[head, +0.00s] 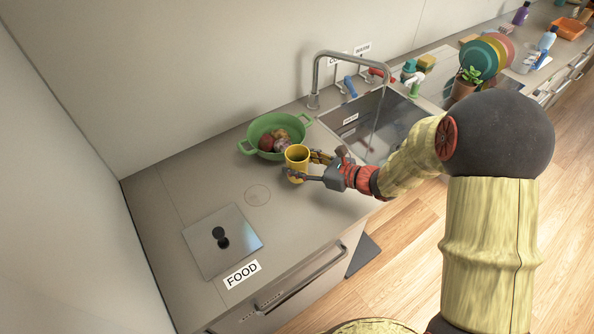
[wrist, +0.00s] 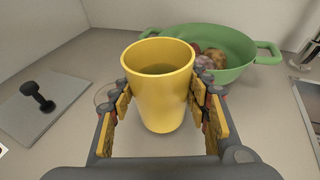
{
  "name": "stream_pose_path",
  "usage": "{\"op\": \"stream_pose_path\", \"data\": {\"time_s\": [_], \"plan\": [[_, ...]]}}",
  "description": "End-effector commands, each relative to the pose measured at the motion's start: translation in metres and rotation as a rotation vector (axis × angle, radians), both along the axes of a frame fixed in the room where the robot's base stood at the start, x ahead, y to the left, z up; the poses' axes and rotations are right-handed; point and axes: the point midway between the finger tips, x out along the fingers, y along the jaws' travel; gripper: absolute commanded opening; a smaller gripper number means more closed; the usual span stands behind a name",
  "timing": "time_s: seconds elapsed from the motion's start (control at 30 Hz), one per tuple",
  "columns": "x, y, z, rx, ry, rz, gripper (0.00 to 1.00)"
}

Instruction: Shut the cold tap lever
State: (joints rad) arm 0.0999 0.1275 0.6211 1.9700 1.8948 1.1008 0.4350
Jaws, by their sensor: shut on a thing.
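The tap (head: 316,72) arches over the sink (head: 352,122) in the head view, and a thin stream of water seems to fall from its spout. A blue lever (head: 350,87) and a red lever (head: 380,74) stand behind the sink, beneath two small wall labels, partly hidden by the tap's pipe. My gripper (head: 308,168) is shut on a yellow cup (head: 296,160), left of the sink and away from the levers. In the wrist view the upright cup (wrist: 160,90) sits between both fingers. I cannot tell whether it touches the counter.
A green colander (head: 262,151) with food in it stands just behind the cup. A grey plate with a dark knob (head: 205,240) lies front left, by a FOOD label (head: 241,275). A plant pot (head: 463,88) and colored plates (head: 480,57) stand right of the sink.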

Motion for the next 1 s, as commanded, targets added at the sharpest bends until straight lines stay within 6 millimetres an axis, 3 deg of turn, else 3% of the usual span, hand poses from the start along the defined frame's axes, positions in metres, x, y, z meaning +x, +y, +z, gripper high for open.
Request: {"op": "stream_pose_path", "data": {"time_s": [0.27,0.7,0.73,1.0], "plan": [[0.004,0.002,-0.034,0.001,0.0,0.001,0.12],[0.004,0.002,-0.038,0.0,-0.001,0.0,0.12],[0.003,0.002,-0.039,0.0,0.0,0.0,0.48],[0.003,0.002,-0.038,0.0,0.0,0.001,0.64]]}}
